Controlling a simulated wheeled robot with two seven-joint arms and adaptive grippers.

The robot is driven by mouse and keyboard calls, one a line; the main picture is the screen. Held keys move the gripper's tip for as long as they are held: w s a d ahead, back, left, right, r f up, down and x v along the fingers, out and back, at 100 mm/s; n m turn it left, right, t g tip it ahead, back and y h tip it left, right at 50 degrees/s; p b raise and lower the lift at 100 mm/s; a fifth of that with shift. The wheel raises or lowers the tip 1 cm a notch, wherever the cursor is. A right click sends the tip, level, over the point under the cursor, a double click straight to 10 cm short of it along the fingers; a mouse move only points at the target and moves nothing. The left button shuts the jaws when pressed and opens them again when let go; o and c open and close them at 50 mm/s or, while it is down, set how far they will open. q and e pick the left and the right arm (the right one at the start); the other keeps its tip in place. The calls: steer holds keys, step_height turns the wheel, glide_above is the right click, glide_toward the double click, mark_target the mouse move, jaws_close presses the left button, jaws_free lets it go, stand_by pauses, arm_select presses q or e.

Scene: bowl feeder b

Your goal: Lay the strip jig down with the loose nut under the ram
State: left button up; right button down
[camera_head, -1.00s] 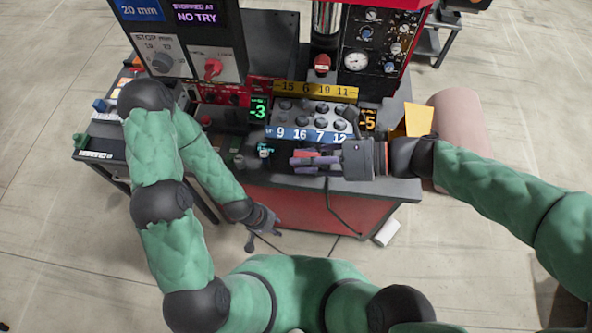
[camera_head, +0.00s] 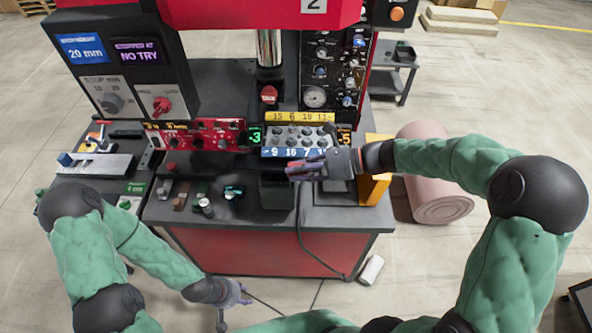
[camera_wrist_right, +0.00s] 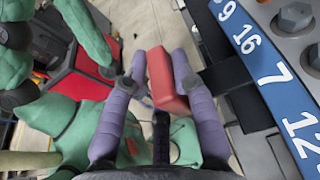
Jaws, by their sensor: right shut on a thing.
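The strip jig (camera_head: 299,134) is a block with a yellow numbered back edge, a blue numbered front edge and several grey bolts or nuts between. It sits just in front of the ram (camera_head: 269,96), a chrome rod with a red tip. I cannot tell which nut is loose, or whether the jig is lifted. My right gripper (camera_head: 306,171) is at the jig's front, its fingers (camera_wrist_right: 159,85) shut on a red handle (camera_wrist_right: 165,80). Black bars appear to join the handle to the jig's blue edge (camera_wrist_right: 255,65). My left gripper (camera_head: 234,306) is open and empty, low before the bench.
Green displays (camera_head: 254,137) and orange displays (camera_head: 344,138) flank the jig. A dark box (camera_head: 276,192) stands before it. Small parts (camera_head: 205,206) lie at the front left. A yellow panel (camera_head: 376,180) is at the right. A cable hangs down the red bench front (camera_head: 250,252).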

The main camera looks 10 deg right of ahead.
steer(key=shift+r, duration=0.1)
steer(key=shift+p, duration=0.3)
steer(key=shift+f+b, duration=0.45)
steer(key=shift+f, duration=0.65)
steer(key=c, duration=0.9)
jaws_free()
steer(key=shift+c, duration=0.2)
steer(key=shift+f, duration=0.15)
steer(key=v, duration=1.2)
